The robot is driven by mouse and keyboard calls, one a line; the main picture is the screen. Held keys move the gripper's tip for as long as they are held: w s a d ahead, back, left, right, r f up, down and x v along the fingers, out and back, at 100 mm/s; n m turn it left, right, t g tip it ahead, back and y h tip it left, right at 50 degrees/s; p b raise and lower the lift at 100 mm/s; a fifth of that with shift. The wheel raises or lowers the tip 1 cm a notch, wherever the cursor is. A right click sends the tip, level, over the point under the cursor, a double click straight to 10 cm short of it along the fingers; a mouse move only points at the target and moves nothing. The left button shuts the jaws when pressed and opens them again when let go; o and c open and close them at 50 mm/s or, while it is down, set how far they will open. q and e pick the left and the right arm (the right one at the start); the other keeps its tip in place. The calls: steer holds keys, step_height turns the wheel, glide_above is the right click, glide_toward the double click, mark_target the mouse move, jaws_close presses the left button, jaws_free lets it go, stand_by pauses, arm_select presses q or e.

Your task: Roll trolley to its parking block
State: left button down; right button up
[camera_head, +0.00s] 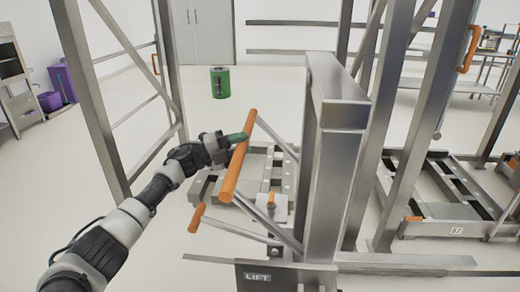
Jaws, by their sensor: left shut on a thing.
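My left arm comes in from the left. Its gripper (240,138) is shut on the upper part of an orange handle bar (233,172), which slants across the middle of the view. The bar joins grey metal struts in front of a low grey platform (208,188); I take this to be the trolley, but the lift column hides part of it. I cannot make out a parking block for sure. Another low grey frame (410,228) with a label reading 62 stands on the floor at the right. My right gripper is not in view.
A thick steel column (333,165) stands right of the bar, above a dark plate marked LIFT (257,277). Steel posts (95,100) rise at left and right. A green bin (219,82) and purple bins (62,84) stand farther back. Floor behind the bar looks clear.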

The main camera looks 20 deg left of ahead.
arm_select(q)
steer(key=shift+s+a+r, duration=0.1)
steer(key=shift+s+a, duration=0.05)
steer(key=shift+a, duration=0.5)
steer(key=shift+s+a+r, duration=0.1)
steer(key=shift+a+r, duration=0.05)
steer(key=shift+a, duration=0.5)
steer(key=shift+s+a+r, duration=0.1)
steer(key=shift+s+a, duration=0.05)
steer(key=shift+a, duration=0.5)
steer(key=c, duration=1.3)
jaws_free()
steer(key=shift+d, duration=0.15)
steer(key=o, duration=0.5)
steer(key=shift+w+d+f, duration=0.1)
steer(key=shift+w+d, duration=0.1)
steer(key=shift+d, duration=0.15)
steer(key=b+v, duration=0.1)
steer(key=v, duration=1)
steer(key=shift+a, duration=0.15)
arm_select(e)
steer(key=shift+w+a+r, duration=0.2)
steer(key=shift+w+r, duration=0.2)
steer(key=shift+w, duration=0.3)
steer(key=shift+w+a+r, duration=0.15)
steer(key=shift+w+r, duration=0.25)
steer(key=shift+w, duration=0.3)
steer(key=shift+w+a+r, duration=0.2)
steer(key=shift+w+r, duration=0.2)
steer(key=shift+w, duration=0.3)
